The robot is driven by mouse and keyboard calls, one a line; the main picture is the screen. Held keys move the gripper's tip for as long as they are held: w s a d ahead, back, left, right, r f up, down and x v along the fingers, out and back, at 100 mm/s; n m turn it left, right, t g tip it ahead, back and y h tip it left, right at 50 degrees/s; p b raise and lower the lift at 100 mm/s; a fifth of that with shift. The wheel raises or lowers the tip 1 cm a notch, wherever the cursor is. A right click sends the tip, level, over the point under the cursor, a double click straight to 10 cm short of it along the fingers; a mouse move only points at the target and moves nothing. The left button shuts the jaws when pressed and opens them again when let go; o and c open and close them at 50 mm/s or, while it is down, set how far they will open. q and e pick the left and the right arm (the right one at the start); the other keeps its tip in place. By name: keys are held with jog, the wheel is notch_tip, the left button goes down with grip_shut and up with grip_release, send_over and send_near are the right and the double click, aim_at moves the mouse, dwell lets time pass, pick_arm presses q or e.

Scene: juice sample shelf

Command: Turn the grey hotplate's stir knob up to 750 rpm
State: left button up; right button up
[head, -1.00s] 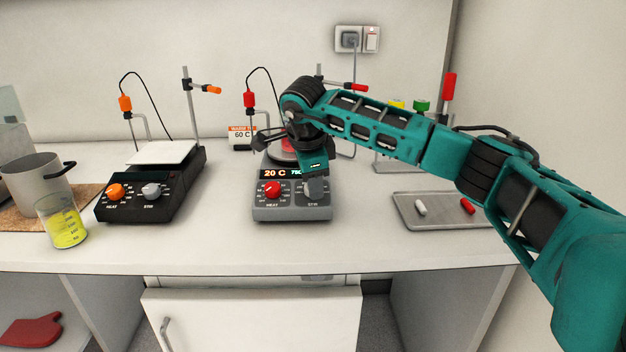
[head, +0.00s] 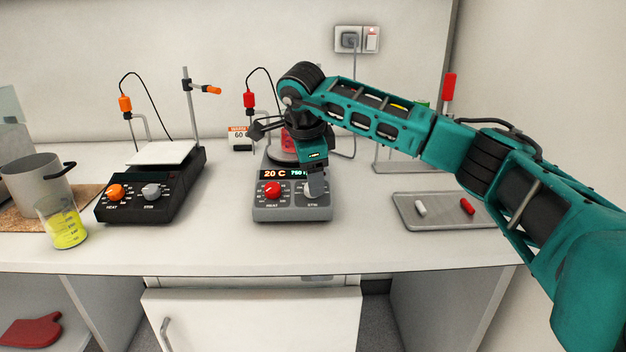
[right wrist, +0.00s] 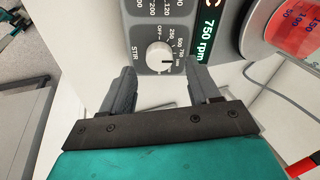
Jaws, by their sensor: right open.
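The grey hotplate (head: 290,213) stands on the bench, its lit display (head: 284,174) reading 20 C and 750. In the right wrist view the display (right wrist: 208,36) reads 750 rpm. The white stir knob (right wrist: 159,58) has its dark pointer line toward the right, near the 750 mark. My right gripper (head: 317,190) is in front of the panel at the stir side, mostly covering the knob in the head view. In the right wrist view my right gripper (right wrist: 160,74) is open, its fingers apart just short of the knob, not clamped on it. My left gripper is out of view.
The red heat knob (head: 272,189) sits left of the stir knob. A beaker with red liquid (right wrist: 295,25) stands on the hotplate. A black hotplate (head: 150,185) is at the left, a metal tray (head: 445,222) at the right. Bench front is clear.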

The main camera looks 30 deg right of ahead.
jog(key=v, duration=1)
jog(key=shift+r+p, duration=0.2)
jog(key=shift+p, duration=0.15)
jog(key=shift+f, duration=0.1)
